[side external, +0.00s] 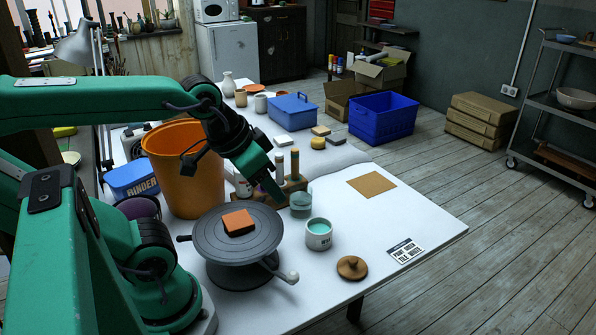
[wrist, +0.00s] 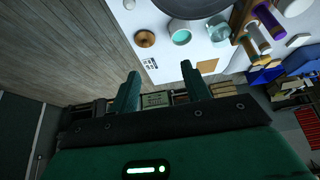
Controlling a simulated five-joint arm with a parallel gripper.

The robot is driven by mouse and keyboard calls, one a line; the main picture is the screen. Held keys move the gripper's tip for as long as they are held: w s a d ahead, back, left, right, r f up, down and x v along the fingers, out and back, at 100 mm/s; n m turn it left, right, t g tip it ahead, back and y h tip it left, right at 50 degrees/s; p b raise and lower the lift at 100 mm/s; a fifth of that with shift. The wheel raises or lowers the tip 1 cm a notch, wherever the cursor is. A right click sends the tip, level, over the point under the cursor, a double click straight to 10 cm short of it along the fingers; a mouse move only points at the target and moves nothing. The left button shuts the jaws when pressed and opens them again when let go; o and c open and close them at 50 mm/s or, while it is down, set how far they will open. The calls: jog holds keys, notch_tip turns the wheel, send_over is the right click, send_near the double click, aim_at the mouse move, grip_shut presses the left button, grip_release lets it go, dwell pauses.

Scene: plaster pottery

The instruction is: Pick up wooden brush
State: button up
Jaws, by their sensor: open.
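No plainly recognisable wooden brush shows. A round wooden piece with a knob on top (side external: 352,267) lies on the white table near the front edge; I cannot tell whether it is a brush or a lid. It also shows in the wrist view (wrist: 145,39). Upright tools with pale and tan tops (side external: 295,163) stand at a wooden rack, partly hidden by my arm. My gripper (side external: 279,196) is above the table by this rack, behind the turntable. In the wrist view my gripper (wrist: 160,68) has its fingers wide apart with nothing between them.
A grey turntable (side external: 215,252) carries an orange block (side external: 238,222). A teal-filled cup (side external: 318,235) and a glass jar (side external: 301,203) stand right of it. An orange bucket (side external: 183,175) rises behind. A printed card (side external: 405,250) and a brown square (side external: 371,184) lie flat. The table's right side is mostly clear.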

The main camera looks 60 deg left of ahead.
jog(key=shift+w+r, duration=0.1)
jog(key=n+g, duration=0.5)
send_over(295, 150)
jog(key=f, duration=0.4)
jog(key=d+f, duration=0.1)
jog(key=f, duration=0.1)
jog(key=shift+s, duration=0.25)
jog(key=shift+w+a+f+g, duration=0.1)
jog(key=shift+a+f+g, duration=0.25)
jog(key=shift+a, duration=0.2)
jog(key=shift+w+f, duration=0.15)
jog(key=shift+f, duration=3.75)
